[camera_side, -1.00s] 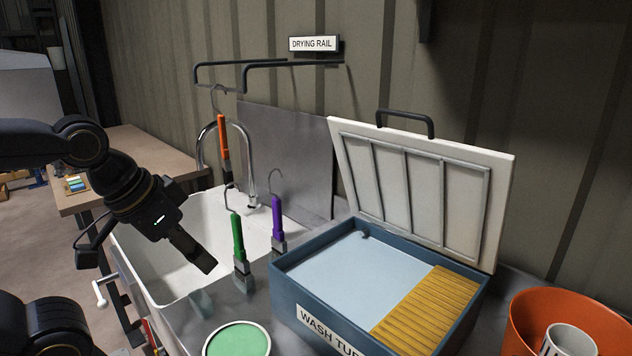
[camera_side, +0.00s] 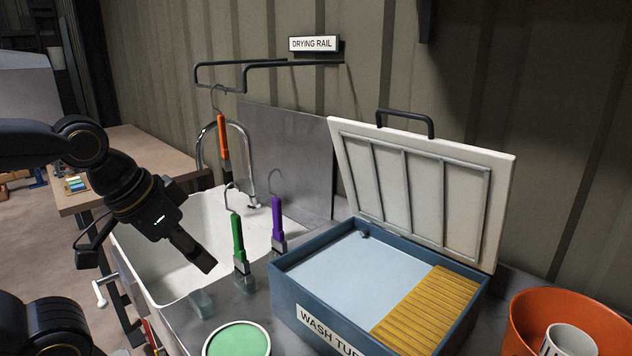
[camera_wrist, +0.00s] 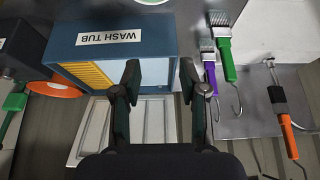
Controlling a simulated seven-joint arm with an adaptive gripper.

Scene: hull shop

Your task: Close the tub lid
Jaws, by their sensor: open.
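The blue wash tub (camera_side: 287,296) stands on the metal counter, with pale liquid and a yellow ribbed board (camera_side: 428,312) inside. Its white lid (camera_side: 420,190) stands open, tilted back toward the wall, with a dark handle (camera_side: 405,123) on its top edge. My gripper (camera_side: 198,258) is over the sink, left of the tub, pointing down to the right and apart from the lid. In the wrist view my gripper (camera_wrist: 160,80) is open and empty. The tub (camera_wrist: 120,40) and part of the lid (camera_wrist: 92,128) show there, partly hidden behind the fingers.
Green (camera_side: 238,238) and purple (camera_side: 278,217) brushes with hooks stand between sink (camera_side: 180,265) and tub. An orange brush (camera_side: 223,140) hangs from the drying rail (camera_side: 270,64). An orange bucket (camera_side: 528,308) holding a white mug (camera_side: 570,338) is at right. A green-topped round container (camera_side: 238,341) is in front.

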